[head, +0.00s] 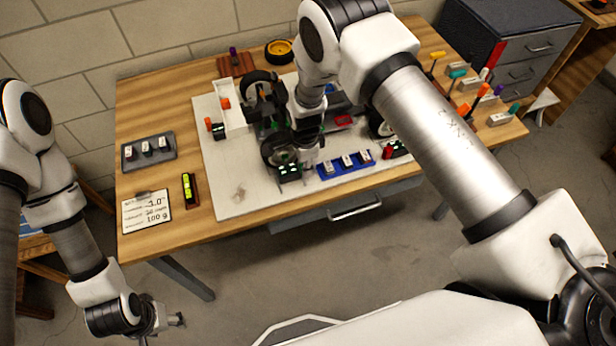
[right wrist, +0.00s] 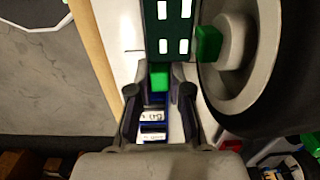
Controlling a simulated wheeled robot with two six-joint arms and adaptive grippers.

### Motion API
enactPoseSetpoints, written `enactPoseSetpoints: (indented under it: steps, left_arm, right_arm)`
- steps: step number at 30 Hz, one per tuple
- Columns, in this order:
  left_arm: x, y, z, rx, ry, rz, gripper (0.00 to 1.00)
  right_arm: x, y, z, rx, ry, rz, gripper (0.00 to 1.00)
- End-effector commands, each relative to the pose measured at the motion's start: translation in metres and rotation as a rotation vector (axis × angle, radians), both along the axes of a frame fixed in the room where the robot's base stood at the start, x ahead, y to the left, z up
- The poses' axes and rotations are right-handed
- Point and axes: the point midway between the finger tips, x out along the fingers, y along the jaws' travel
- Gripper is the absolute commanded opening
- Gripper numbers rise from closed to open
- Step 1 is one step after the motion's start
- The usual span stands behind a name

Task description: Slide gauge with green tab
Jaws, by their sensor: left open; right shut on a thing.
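The gauge (right wrist: 171,30) is a dark green panel with bright white windows, seen at the top of the right wrist view. In the head view a dark gauge with lit marks (head: 289,172) sits by the car's near left wheel (head: 277,149). A bright green tab (right wrist: 159,78) sticks out of its end. My right gripper (right wrist: 160,92) is shut on this tab, one dark finger on each side. In the head view my right gripper (head: 306,150) is partly hidden by its own arm. My left gripper (head: 172,321) is open and empty, off the table at lower left.
A large wheel (right wrist: 245,60) with a green block at its hub stands close beside the gauge. A blue tray (head: 346,164) with small labelled blocks lies right of the gauge. A grey tray (head: 148,150) and a white card (head: 146,211) lie left of the white board (head: 232,195).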

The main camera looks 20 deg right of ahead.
Motion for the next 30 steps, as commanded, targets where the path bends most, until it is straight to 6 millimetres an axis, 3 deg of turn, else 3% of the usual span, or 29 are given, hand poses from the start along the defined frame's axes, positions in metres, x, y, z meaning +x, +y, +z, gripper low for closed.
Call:
enactPoseSetpoints:
  steps: [2,11,12,14,23,26,30]
  left_arm:
    - [0.000,0.000,-0.014,0.000,0.000,0.000,0.56]
    - [0.000,0.000,-0.012,0.000,-0.001,0.000,0.56]
    - [0.000,0.000,-0.012,0.000,-0.001,0.000,0.56]
    - [0.000,0.000,-0.012,0.000,-0.001,0.000,0.56]
    - [0.000,0.000,-0.011,0.000,-0.001,0.000,0.56]
    - [0.000,0.000,-0.011,0.000,-0.001,0.000,0.56]
    - [0.000,0.000,-0.011,0.000,-0.001,0.000,0.56]
  right_arm:
    - [0.006,0.000,-0.006,0.000,-0.001,0.000,0.00]
    - [0.009,0.000,0.000,0.000,-0.001,0.000,0.00]
    - [0.009,0.000,0.000,0.000,-0.002,0.000,0.25]
    - [0.009,0.000,0.000,0.000,-0.003,0.000,0.44]
    - [0.008,0.000,0.003,-0.001,-0.001,0.000,0.44]
    - [0.009,0.000,0.016,-0.001,-0.003,0.001,0.44]
    - [0.009,0.000,0.049,-0.002,-0.004,0.001,0.44]
